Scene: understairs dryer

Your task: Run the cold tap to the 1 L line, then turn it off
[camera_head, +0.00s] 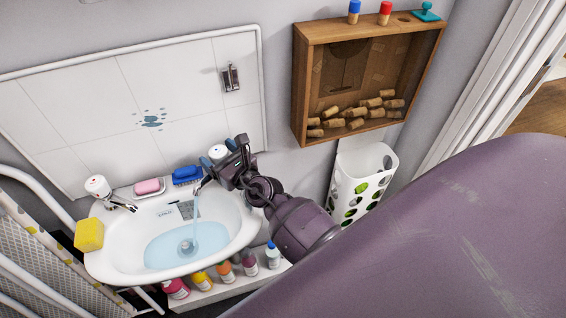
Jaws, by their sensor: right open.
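The white sink basin (107,255) holds pale blue water (160,248). A stream of water (196,222) runs down into it from the cold tap (218,152) at the basin's back right. My right gripper (219,154) is open, with its bluish fingertips on either side of the tap's white top; I cannot tell whether they touch it. The gripper and wrist hide much of the tap. A small grey marked plate (187,209) sits at the basin's back wall, too small to read. I cannot make out a 1 L line. My left gripper is not in view.
The other tap (98,187) stands at the back left. A pink soap (147,187), a blue brush (187,174) and a yellow sponge (89,235) lie on the rim. Several bottles (223,271) stand below. A wooden cork box (300,95) hangs above a white holder (372,165).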

